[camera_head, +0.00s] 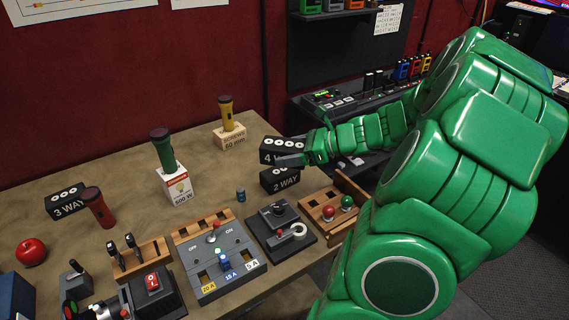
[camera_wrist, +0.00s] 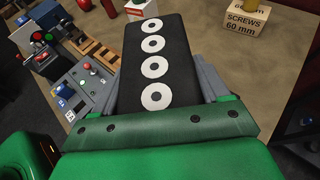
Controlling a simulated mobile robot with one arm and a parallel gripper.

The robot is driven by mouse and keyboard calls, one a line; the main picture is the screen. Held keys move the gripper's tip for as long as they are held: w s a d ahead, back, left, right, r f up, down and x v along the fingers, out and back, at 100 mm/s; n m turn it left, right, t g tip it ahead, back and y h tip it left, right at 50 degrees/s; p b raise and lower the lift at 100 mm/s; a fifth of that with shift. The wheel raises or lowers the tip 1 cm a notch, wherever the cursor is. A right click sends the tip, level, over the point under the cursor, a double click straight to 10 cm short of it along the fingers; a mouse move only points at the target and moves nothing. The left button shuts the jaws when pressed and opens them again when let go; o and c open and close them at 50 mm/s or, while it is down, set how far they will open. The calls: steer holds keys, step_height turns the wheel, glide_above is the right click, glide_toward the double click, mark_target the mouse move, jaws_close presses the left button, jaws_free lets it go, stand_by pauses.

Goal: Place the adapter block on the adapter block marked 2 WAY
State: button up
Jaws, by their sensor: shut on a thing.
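My gripper (camera_head: 291,160) is shut on the black adapter block marked 4 WAY (camera_head: 270,157), which has a row of white ring sockets on top. In the wrist view the held block (camera_wrist: 153,62) lies between my two grey fingers. The black adapter block marked 2 WAY (camera_head: 280,181) stands on the table at its right side. The held block is just above it in the head view, and I cannot tell whether the two touch. The 2 WAY block is hidden in the wrist view.
Another adapter block marked 3 WAY (camera_head: 66,204) stands at the left beside a red torch (camera_head: 98,207). A yellow torch stands on the SCREWS 60 mm box (camera_head: 229,138), and a green torch on the 500 W box (camera_head: 175,184). Switch panels (camera_head: 218,256) line the front.

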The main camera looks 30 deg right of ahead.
steer(key=w, duration=0.1)
steer(key=w+d+f, duration=0.1)
steer(key=w, duration=0.1)
steer(key=shift+w+d+f, duration=0.1)
steer(key=shift+d+f, duration=0.1)
steer(key=shift+f, duration=0.1)
glide_above(285, 171)
steer(key=shift+a+f, duration=0.1)
steer(key=shift+f, duration=4.3)
steer(key=o, duration=1.3)
steer(key=shift+f, duration=0.1)
